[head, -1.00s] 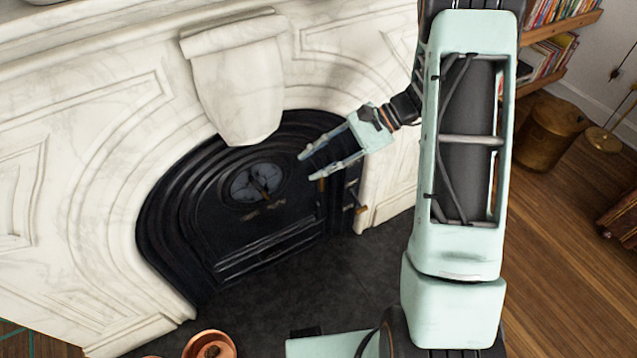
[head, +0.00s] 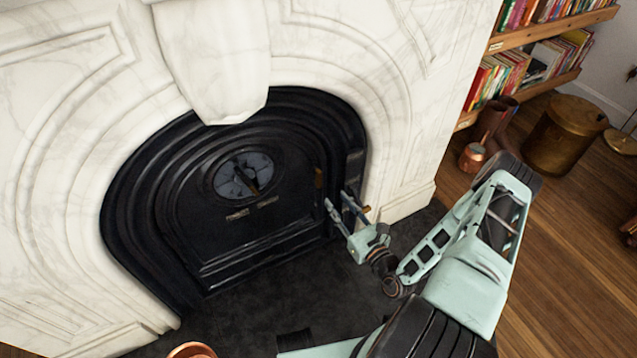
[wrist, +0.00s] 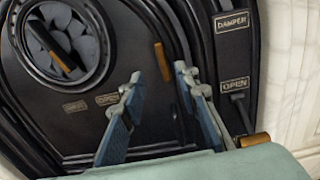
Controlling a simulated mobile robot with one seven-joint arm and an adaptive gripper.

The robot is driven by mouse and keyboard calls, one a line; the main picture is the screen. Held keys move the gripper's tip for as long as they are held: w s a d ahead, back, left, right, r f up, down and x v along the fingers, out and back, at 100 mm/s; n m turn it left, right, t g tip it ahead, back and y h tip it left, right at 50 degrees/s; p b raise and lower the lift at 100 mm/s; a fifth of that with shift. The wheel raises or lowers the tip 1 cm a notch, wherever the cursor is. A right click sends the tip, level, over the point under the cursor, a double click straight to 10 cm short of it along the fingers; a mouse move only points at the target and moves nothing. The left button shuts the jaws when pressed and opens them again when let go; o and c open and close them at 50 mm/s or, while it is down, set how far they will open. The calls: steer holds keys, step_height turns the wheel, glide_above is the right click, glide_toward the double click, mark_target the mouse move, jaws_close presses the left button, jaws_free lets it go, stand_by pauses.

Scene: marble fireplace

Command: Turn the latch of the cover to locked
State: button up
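The black cover (head: 200,215) fills the arched fireplace opening and appears closed. What looks like its latch is a small upright brass handle (head: 319,178) at the cover's right edge. In the wrist view this handle (wrist: 162,62) stands just beyond and between my fingertips, apparently untouched. My gripper (head: 337,198) is low and to the right of the handle, pointing at the cover. In the wrist view my gripper (wrist: 160,74) is open, with two blue-green fingers apart and nothing between them. I see no locked mark by the latch.
A round vent (wrist: 62,45) with a pointer sits left on the cover. A damper lever with a brass knob (wrist: 255,140) is close to my right finger. The white marble surround (head: 410,110) stands at right.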

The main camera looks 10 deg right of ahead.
mark_target(320, 179)
steer(key=b+x, duration=0.2)
steer(key=x, duration=0.8)
steer(key=shift+w+f, duration=0.1)
steer(key=shift+w, duration=0.3)
jaws_close()
